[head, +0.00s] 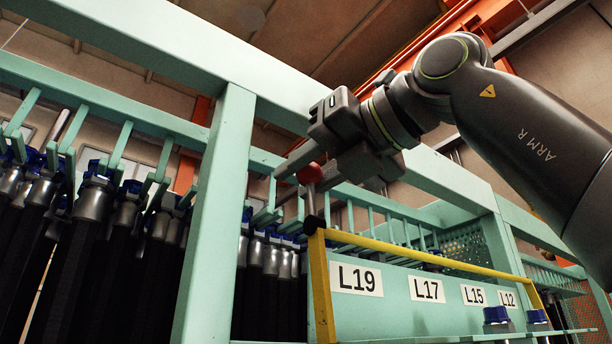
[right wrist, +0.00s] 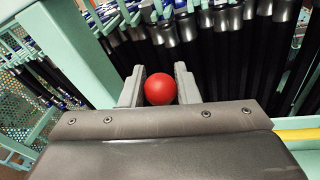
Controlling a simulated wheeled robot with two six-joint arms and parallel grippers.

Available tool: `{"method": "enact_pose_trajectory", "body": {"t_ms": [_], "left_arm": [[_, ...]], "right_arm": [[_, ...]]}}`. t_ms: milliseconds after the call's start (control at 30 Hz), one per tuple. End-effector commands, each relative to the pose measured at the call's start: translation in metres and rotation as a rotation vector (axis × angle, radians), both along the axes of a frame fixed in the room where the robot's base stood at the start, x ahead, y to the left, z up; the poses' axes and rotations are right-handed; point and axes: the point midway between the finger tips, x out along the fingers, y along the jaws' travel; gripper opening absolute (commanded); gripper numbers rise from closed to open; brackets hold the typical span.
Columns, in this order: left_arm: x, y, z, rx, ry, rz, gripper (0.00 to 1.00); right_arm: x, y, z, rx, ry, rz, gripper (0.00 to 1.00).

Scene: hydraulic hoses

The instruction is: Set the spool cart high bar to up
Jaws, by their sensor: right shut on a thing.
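The yellow high bar (head: 430,258) runs along the top of the spool cart's label panel, with a yellow post (head: 322,292) going down at its left end. A red ball knob (head: 310,173) on a short metal stem stands upright at that left corner. My right gripper (head: 301,166) reaches in from the upper right and is shut on the red knob. In the right wrist view the red knob (right wrist: 160,89) sits between the two grey fingers (right wrist: 158,76). A bit of yellow bar (right wrist: 298,135) shows at the right edge there. My left gripper is not in view.
A green panel labelled L19, L17, L15 and L12 (head: 410,300) lies below the bar. A green rack post (head: 215,210) stands left of the gripper. Black hoses with metal ends (head: 95,215) hang in the rack behind. A green beam (head: 230,60) crosses above.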

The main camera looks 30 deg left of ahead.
Motion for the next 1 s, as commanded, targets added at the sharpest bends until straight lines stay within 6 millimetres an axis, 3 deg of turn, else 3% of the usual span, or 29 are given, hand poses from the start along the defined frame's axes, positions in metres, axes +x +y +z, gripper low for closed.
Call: {"method": "enact_pose_trajectory", "body": {"t_ms": [33,200,233,367,767,1000], "left_arm": [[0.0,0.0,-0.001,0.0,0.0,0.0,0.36],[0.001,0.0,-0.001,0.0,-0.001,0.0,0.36],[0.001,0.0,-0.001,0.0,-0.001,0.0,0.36],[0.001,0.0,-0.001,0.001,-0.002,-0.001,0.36],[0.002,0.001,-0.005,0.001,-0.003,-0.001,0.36],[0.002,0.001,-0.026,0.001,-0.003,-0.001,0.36]], "right_arm": [[0.001,0.004,-0.008,-0.019,0.01,0.006,0.0],[0.001,0.004,-0.008,-0.019,0.01,0.006,0.0],[0.001,0.004,-0.008,-0.019,0.01,0.006,0.3],[0.001,0.003,-0.007,-0.016,0.008,0.004,0.47],[-0.001,-0.006,-0.004,-0.01,0.003,0.0,0.48],[-0.01,-0.052,0.0,-0.007,0.001,-0.001,0.48]]}}
